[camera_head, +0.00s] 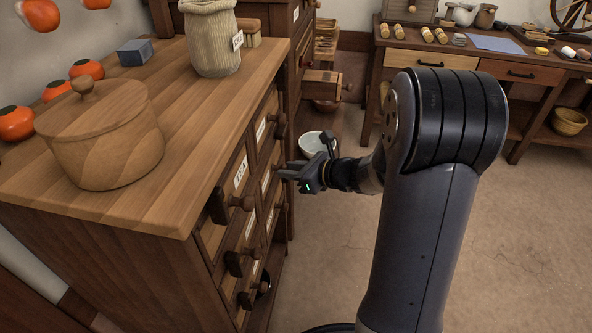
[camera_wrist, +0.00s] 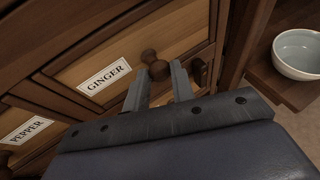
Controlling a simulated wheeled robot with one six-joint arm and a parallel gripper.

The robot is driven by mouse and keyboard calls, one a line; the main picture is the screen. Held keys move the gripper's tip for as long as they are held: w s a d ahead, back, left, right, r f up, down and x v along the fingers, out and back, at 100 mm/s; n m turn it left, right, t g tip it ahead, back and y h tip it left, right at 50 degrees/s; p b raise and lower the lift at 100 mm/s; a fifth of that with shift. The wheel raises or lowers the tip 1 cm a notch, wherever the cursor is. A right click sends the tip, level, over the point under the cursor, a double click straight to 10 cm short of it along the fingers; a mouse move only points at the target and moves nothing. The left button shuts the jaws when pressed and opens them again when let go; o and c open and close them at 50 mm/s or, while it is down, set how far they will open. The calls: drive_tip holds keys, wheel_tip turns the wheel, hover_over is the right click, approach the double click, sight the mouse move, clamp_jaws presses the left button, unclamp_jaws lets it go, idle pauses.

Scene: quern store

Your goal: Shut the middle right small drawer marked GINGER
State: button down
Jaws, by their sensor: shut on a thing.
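The GINGER drawer (camera_wrist: 122,58) is in the wooden cabinet, its white label reading clearly in the wrist view. Its front looks close to the cabinet frame, but I cannot tell whether it is fully flush. My gripper (camera_wrist: 160,80) is at this drawer, its two grey fingers on either side of the round wooden knob (camera_wrist: 154,62), shut on it. In the head view my gripper (camera_head: 288,173) reaches the cabinet's front from the right. The fingertips partly hide the drawer there.
A PEPPER drawer (camera_wrist: 18,143) lies beside GINGER. A TEA label (camera_head: 241,173) and several knobs are on the cabinet front. A lidded wooden pot (camera_head: 105,140) and a ribbed jar (camera_head: 212,45) stand on top. A pale bowl (camera_wrist: 299,54) is nearby. Open floor lies right.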

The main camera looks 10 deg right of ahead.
drive_tip(key=shift+a+r, duration=0.1)
drive_tip(key=c, duration=1.2)
unclamp_jaws()
drive_tip(key=shift+a, duration=0.15)
drive_tip(key=p+v, duration=0.3)
drive_tip(key=v, duration=0.7)
drive_tip(key=shift+s+d+p, duration=0.2)
drive_tip(key=shift+d+p, duration=0.1)
drive_tip(key=shift+d, duration=0.05)
drive_tip(key=shift+a, duration=0.1)
